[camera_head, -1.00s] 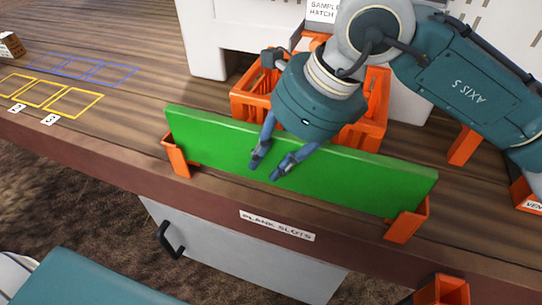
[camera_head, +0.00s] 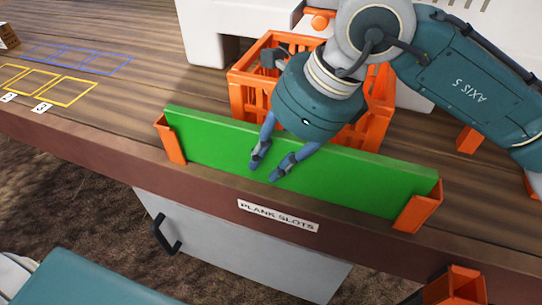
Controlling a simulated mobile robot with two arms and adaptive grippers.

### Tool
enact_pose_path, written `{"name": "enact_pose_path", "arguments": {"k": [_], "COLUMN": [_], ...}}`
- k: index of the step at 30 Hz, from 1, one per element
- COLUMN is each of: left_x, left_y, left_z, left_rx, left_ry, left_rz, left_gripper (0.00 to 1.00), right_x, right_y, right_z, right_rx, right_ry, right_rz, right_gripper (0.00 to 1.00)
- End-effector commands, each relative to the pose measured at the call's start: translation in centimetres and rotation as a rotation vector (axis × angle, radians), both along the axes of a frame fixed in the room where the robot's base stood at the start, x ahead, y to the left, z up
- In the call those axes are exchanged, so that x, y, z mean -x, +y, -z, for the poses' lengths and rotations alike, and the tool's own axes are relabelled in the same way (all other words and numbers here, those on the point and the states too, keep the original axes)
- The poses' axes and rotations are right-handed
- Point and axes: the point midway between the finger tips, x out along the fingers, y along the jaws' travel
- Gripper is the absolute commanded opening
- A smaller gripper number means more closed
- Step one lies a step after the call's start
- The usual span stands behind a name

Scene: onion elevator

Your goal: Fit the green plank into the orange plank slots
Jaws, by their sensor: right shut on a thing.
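The green plank (camera_head: 335,178) stands upright on its long edge near the table's front edge. Its left end sits in the left orange slot (camera_head: 171,143) and its right end in the right orange slot (camera_head: 417,207). Whether it rests on the slot bottoms cannot be told. My right gripper (camera_head: 270,162) is over the middle of the plank, shut on it. Two fingers show against the near face; the far side of the grip is hidden. My left gripper is out of view.
An orange crate (camera_head: 243,92) stands just behind the plank, partly hidden by my right arm. A "PLANK SLOTS" label (camera_head: 278,216) is on the table's front edge. Another orange holder (camera_head: 455,287) is at lower right. The table left of the plank, with yellow outlines (camera_head: 67,91), is clear.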

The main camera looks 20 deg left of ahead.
Motion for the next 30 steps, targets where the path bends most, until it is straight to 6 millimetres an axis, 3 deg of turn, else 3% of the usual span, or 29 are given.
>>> {"name": "enact_pose_path", "arguments": {"k": [9, 10, 13, 23, 30], "left_x": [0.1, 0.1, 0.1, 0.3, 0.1], "left_y": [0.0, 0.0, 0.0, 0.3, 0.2], "left_z": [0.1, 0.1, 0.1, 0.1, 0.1], "left_rx": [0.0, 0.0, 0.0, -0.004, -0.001], "left_ry": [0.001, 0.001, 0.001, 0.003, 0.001], "left_rz": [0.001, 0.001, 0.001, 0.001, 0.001], "left_gripper": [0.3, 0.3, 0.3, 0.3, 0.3], "right_x": [0.0, 0.0, 0.0, 0.0, -0.1], "right_y": [0.0, 0.0, 0.0, -0.1, -1.5], "right_z": [0.0, 0.0, 0.0, -0.1, -3.5], "right_rx": [-0.002, -0.002, -0.002, 0.001, -0.002], "right_ry": [-0.002, -0.002, -0.001, 0.0, -0.004], "right_rz": [0.001, 0.001, 0.0, 0.001, 0.003], "right_gripper": [0.0, 0.28, 0.46, 0.46, 0.46]}}
